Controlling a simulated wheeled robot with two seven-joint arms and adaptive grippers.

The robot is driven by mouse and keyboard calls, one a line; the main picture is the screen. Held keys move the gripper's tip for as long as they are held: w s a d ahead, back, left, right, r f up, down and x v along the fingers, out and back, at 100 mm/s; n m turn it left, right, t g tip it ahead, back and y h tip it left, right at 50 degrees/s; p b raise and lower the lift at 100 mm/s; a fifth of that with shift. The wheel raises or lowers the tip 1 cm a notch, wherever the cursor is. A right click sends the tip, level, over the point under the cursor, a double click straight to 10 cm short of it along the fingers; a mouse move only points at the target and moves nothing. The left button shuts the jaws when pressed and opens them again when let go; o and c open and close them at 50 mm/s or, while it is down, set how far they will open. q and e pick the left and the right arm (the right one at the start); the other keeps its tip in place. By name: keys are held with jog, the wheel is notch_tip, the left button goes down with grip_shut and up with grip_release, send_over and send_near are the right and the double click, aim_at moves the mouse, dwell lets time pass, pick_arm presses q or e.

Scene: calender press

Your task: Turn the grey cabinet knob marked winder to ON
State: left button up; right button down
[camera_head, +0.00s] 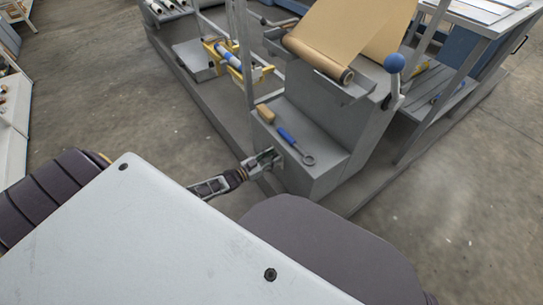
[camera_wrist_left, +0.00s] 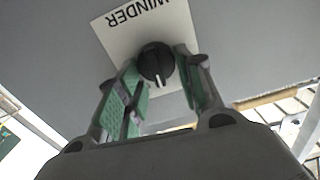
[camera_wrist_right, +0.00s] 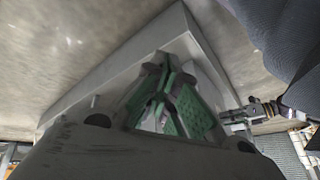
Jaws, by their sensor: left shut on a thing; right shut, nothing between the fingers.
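The winder knob (camera_wrist_left: 156,62) is round and black with a white pointer line. It sits on a white plate (camera_wrist_left: 122,35) lettered WINDER, upside down in the left wrist view. The pointer line points toward the bottom of that view; I cannot read any ON or OFF mark. My left gripper (camera_wrist_left: 158,75) is shut on the knob, one green-padded finger on each side. In the head view, my left gripper (camera_head: 266,158) is against the side of the grey cabinet (camera_head: 318,178), and the knob is hidden. My right gripper (camera_wrist_right: 165,75) is shut and empty.
A blue-handled tool (camera_head: 294,144) and a tan block (camera_head: 265,113) lie on the cabinet top. A brown roll (camera_head: 330,62) and a blue ball-ended lever (camera_head: 394,63) stand above. A yellow frame (camera_head: 235,65) is behind. Floor at the right is clear.

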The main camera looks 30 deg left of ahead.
pick_arm(q)
jog(key=m, duration=0.2)
jog(key=shift+s+d+m, duration=0.1)
jog(key=shift+d+m, duration=0.05)
jog(key=shift+m, duration=0.15)
jog(key=m, duration=0.3)
jog(key=m+p, duration=0.1)
jog(key=m, duration=0.1)
jog(key=shift+s+d+f+m, duration=0.1)
jog(key=shift+d+f+m, duration=0.1)
jog(key=shift+d+m, duration=0.1)
pick_arm(e)
jog(key=shift+s+d+r, duration=0.1)
jog(key=shift+d+r, duration=0.1)
jog(key=shift+r, duration=0.4)
jog(key=shift+d+r, duration=0.15)
jog(key=shift+r, duration=0.55)
pick_arm(q)
jog(key=o, duration=0.9)
pick_arm(e)
jog(key=shift+s+f, duration=0.1)
jog(key=shift+f, duration=0.2)
jog(key=shift+s, duration=0.1)
jog(key=shift+r, duration=0.1)
